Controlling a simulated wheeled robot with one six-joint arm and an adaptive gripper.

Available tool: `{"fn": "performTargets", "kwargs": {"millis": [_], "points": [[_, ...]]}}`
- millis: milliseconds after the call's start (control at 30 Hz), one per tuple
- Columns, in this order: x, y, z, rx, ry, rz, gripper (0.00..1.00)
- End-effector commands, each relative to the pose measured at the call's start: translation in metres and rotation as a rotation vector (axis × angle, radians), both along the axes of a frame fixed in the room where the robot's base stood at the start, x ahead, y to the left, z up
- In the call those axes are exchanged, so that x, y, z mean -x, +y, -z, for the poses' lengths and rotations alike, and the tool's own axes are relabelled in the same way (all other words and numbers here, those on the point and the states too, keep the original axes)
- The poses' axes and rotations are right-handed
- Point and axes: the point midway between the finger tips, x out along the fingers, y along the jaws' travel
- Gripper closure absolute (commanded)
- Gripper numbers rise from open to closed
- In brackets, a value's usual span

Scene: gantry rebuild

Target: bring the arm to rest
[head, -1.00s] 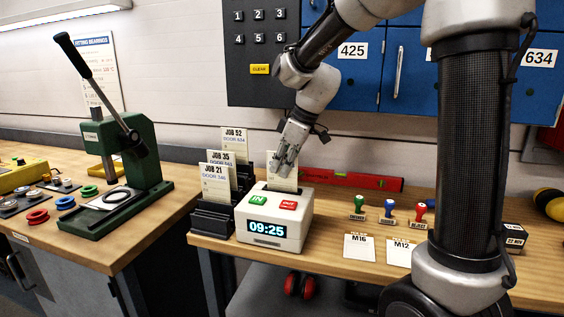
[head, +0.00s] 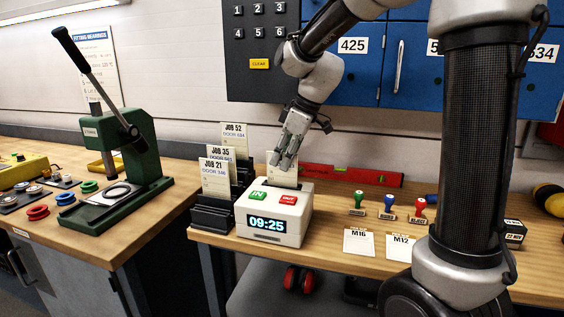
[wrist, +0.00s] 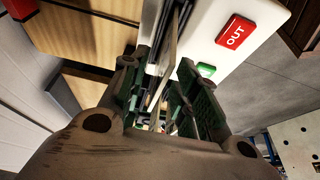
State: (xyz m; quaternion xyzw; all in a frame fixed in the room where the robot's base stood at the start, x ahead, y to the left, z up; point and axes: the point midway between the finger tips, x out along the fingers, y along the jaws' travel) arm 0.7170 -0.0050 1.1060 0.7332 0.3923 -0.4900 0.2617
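My gripper (head: 285,164) is at the time clock (head: 273,215), just above its top, pointing down. A pale card (head: 284,182) stands upright in the clock's slot, partly hidden behind the fingers. In the wrist view, my gripper's two green-lined fingers (wrist: 165,108) are apart, with a thin card edge showing in the gap and no clear contact. The clock also shows in the wrist view with its red OUT button (wrist: 236,31). The arm is still extended out over the bench.
A card rack (head: 212,215) with JOB cards stands close left of the clock. A red level (head: 352,175) lies behind, and several stamps (head: 389,206) stand right. A green press (head: 125,160) is on the left bench. Blue lockers (head: 390,70) hang above.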

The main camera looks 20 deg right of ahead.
Motion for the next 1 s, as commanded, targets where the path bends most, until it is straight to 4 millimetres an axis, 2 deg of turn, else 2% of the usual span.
{"fn": "performTargets", "kwargs": {"millis": [200,433,600,1000], "points": [[0.01,-0.016,-0.046,0.0,-0.006,0.002,0.7],[0.019,-0.029,-0.084,0.0,-0.002,0.002,0.7],[0.022,-0.033,-0.095,0.0,0.0,0.001,0.7],[0.022,-0.033,-0.096,0.001,0.001,0.0,0.7]]}}
